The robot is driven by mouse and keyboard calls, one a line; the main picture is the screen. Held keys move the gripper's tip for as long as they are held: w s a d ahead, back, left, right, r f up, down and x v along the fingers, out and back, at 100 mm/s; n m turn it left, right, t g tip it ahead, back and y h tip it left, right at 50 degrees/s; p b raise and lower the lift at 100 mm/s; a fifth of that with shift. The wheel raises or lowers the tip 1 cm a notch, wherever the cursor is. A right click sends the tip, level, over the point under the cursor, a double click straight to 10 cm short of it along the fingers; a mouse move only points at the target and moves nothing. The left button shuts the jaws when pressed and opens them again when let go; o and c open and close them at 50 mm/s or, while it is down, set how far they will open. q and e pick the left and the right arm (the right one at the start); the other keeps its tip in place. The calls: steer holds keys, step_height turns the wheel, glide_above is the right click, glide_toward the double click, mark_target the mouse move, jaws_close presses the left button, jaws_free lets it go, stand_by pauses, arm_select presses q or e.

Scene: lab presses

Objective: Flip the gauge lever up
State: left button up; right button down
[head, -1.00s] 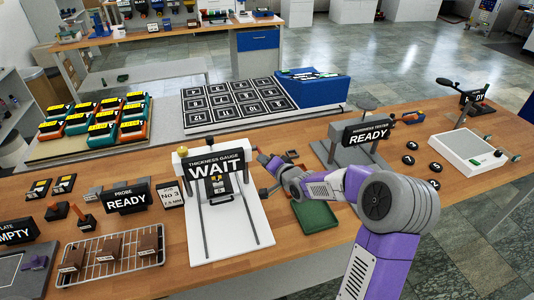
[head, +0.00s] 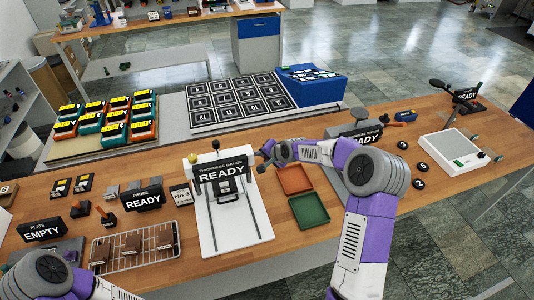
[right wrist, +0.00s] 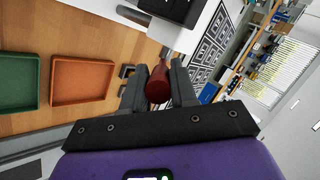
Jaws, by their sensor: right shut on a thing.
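The thickness gauge (head: 250,225) is a white stand with two dark rods, and its black sign (head: 221,174) reads READY. My right gripper (head: 264,159) is at the gauge's upper right side. In the right wrist view, its dark fingers (right wrist: 157,83) are shut on the red knob of the gauge lever (right wrist: 157,86), with one finger on each side. The rest of the lever is mostly hidden by the gripper and the gauge head. My left arm shows at the bottom left of the head view, but its gripper is out of view.
An orange tray (head: 294,181) and a green tray (head: 309,211) lie right of the gauge. The hardness tester sign (head: 353,139) is partly hidden behind my right arm. A wire rack (head: 128,258) with brown blocks and a probe sign (head: 143,195) stand left.

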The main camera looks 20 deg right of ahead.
steer(key=shift+w+r+p, duration=0.2)
steer(key=shift+r+p, duration=0.1)
steer(key=shift+p, duration=0.1)
steer(key=c, duration=1)
jaws_free()
steer(key=shift+w, duration=0.1)
steer(key=shift+o, duration=0.2)
steer(key=shift+d, duration=0.1)
steer(key=b+v, duration=0.1)
steer(key=v, duration=0.6)
steer(key=shift+r, duration=0.3)
